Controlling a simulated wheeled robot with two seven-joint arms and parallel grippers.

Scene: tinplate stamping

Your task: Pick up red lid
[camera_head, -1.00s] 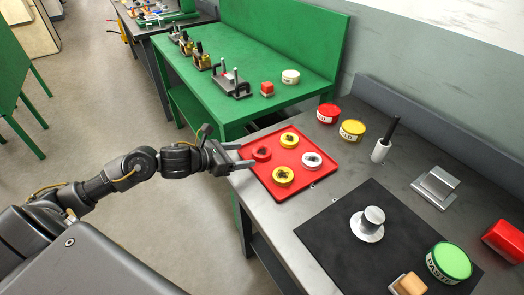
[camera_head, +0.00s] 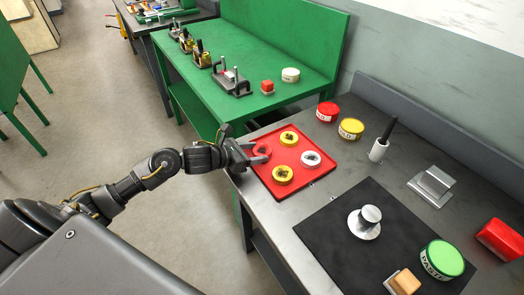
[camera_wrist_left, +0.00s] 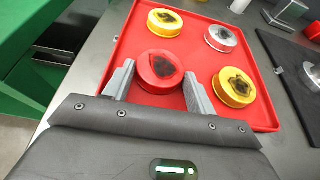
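The red lid (camera_wrist_left: 159,71) has a dark mark on top and lies on the red tray, at its near left part. It also shows in the head view (camera_head: 262,149), partly covered by the gripper. My left gripper (camera_wrist_left: 157,82) is open, its two fingers on either side of the red lid, with gaps to the lid still visible. In the head view the left gripper (camera_head: 258,153) reaches over the tray's left edge. Two yellow lids (camera_head: 289,138) (camera_head: 282,174) and a white lid (camera_head: 311,158) share the tray (camera_head: 310,182). My right gripper is not in view.
Red (camera_head: 327,112) and yellow (camera_head: 351,129) tins stand behind the tray. A black mat (camera_head: 330,235) holds a metal stamp (camera_head: 368,219), with a green tin (camera_head: 442,260) at its right. A yellow lid stands close to the right finger in the wrist view (camera_wrist_left: 234,87).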

